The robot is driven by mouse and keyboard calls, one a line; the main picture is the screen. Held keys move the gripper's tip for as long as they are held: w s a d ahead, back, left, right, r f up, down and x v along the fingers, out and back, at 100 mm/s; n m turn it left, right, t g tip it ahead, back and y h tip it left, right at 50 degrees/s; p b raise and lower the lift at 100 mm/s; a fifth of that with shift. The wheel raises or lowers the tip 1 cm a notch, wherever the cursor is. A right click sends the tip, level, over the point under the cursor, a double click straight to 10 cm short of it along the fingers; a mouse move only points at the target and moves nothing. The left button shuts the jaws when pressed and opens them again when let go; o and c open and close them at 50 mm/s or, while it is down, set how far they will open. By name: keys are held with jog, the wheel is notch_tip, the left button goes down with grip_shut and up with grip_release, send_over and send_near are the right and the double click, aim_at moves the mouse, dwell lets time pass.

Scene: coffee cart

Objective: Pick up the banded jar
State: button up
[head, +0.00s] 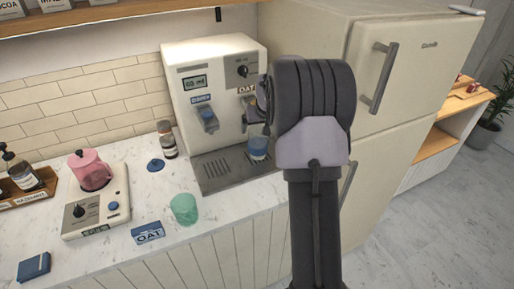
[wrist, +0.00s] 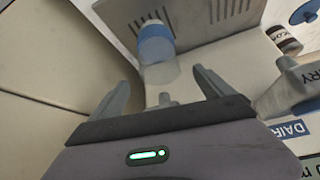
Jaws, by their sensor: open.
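A clear glass jar with a blue band (head: 258,148) stands on the drip tray of the dispenser, under its right-hand "OAT" spout. In the wrist view the banded jar (wrist: 156,45) is ahead of my gripper (wrist: 167,85), its band and clear body roughly in line with the gap between the fingers. My gripper is open and nothing is between its fingers. In the head view my arm hides most of the gripper. The fingers appear apart from the jar.
The cream dispenser (head: 218,85) stands behind the jar, with spouts overhead; its drip tray (head: 226,180) is below. A cream fridge (head: 395,60) is close on the right.

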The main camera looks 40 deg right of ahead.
aim_at(259, 129)
jog(key=x, duration=0.3)
jog(key=shift+w+d+f, duration=0.15)
jog(key=shift+w+f, duration=0.05)
jog(key=shift+w, duration=0.05)
jog(key=shift+s, duration=0.1)
jog(key=shift+r, duration=0.1)
grip_shut()
